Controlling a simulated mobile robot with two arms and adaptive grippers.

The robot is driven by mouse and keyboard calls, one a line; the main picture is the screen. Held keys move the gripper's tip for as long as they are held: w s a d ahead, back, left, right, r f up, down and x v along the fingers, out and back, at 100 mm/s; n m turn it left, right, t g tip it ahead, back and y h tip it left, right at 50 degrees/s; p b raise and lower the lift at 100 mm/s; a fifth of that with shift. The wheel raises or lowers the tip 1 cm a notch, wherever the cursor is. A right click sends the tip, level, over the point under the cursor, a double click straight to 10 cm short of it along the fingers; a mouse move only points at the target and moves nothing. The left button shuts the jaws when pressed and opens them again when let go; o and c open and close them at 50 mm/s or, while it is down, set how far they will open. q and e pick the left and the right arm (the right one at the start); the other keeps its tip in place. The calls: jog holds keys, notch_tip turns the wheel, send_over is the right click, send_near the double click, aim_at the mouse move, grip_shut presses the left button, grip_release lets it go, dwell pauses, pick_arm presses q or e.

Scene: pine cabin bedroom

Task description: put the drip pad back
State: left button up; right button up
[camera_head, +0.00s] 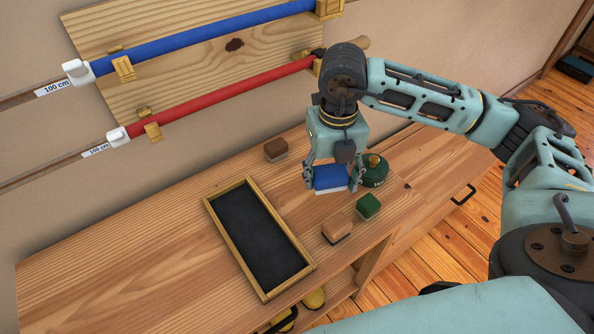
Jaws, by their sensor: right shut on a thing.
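My right gripper (331,184) points down over the right part of the wooden bench (110,290), shut on a blue block with a pale underside (330,177). One finger is at each end of the block. Whether the block touches the bench I cannot tell. A black rectangular pad in a light wooden frame (255,235) lies flat on the bench, left of the gripper and nearer the front edge. Nothing lies on it. I cannot tell for sure which thing is the drip pad. My left gripper is not in view.
A brown block (276,150) stands behind the frame. A tan block (337,230) and a green block (368,206) stand near the front edge. A round green container (370,172) is close beside the gripper. Blue and red poles (200,40) hang on the wall. The bench's left is clear.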

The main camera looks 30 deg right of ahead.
jog(key=p, duration=0.1)
send_near(302, 184)
jog(key=shift+s+d+f, duration=0.1)
jog(key=shift+s+f, duration=0.15)
jog(key=shift+s, duration=0.35)
jog(key=shift+s+f, duration=0.2)
jog(key=shift+s, duration=0.35)
jog(key=shift+w+f+p, duration=0.35)
jog(key=shift+w+f, duration=0.35)
jog(key=shift+w, duration=0.35)
jog(key=shift+w+f, duration=0.15)
jog(key=shift+f, duration=0.2)
notch_tip(302, 184, down, 3)
jog(key=shift+f+p, duration=0.15)
jog(key=shift+p, duration=0.4)
jog(key=shift+f, duration=0.4)
jog(key=o, duration=1.1)
jog(key=shift+r, duration=0.1)
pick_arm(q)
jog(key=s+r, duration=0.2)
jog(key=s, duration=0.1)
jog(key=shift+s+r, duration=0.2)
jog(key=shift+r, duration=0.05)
